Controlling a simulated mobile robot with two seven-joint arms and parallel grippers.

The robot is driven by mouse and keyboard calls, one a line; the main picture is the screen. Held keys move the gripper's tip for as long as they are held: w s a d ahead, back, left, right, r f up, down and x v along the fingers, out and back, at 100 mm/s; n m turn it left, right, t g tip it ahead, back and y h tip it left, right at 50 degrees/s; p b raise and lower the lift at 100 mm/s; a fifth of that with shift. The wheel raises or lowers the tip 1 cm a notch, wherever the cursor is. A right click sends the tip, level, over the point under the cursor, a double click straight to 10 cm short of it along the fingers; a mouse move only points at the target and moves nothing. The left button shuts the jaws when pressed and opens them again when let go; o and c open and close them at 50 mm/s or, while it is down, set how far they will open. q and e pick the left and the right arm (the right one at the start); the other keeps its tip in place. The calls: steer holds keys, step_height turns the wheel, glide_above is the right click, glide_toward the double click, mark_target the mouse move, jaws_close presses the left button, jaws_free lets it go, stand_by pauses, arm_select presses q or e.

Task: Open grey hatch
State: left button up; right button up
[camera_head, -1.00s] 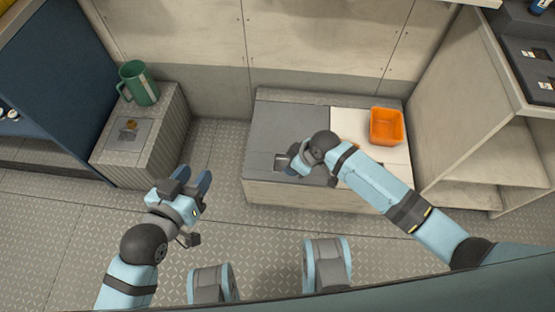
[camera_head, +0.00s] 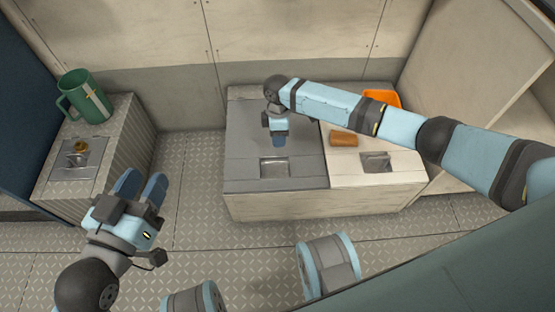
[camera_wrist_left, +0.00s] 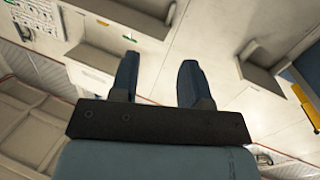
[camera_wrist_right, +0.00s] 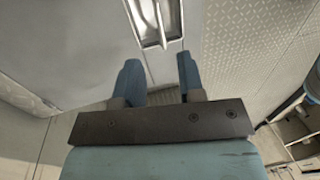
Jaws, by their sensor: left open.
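The grey hatch (camera_head: 245,145) lies flat and shut on the left half of the low bench top. Its recessed metal handle (camera_head: 274,168) is near the front edge; the handle also shows in the right wrist view (camera_wrist_right: 155,22), ahead of the fingers. My right gripper (camera_head: 279,141) is above the hatch, just behind the handle. Its fingers are apart with nothing between them in the right wrist view (camera_wrist_right: 160,80). My left gripper (camera_head: 140,187) is open and empty above the floor, left of the bench.
The white panel (camera_head: 400,166) beside the hatch carries a brown block (camera_head: 343,138) and an orange bin (camera_head: 382,98), partly hidden by my right arm. A green mug (camera_head: 85,97) stands on the left locker (camera_head: 115,135). Floor between locker and bench is clear.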

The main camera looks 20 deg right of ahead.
steer(key=b, duration=0.4)
glide_above(278, 157)
steer(key=s+a, duration=0.1)
steer(key=s, duration=0.3)
steer(key=f, duration=0.9)
steer(key=shift+w+f, duration=0.15)
steer(key=shift+w, duration=0.05)
arm_select(q)
steer(key=w+m, duration=0.1)
steer(key=w+a+m+t, duration=0.1)
steer(key=m, duration=0.1)
steer(key=shift+a+r+t+h, duration=0.25)
steer(key=shift+r+t+h, duration=0.05)
steer(key=shift+r+h, duration=0.1)
arm_select(e)
jaws_close()
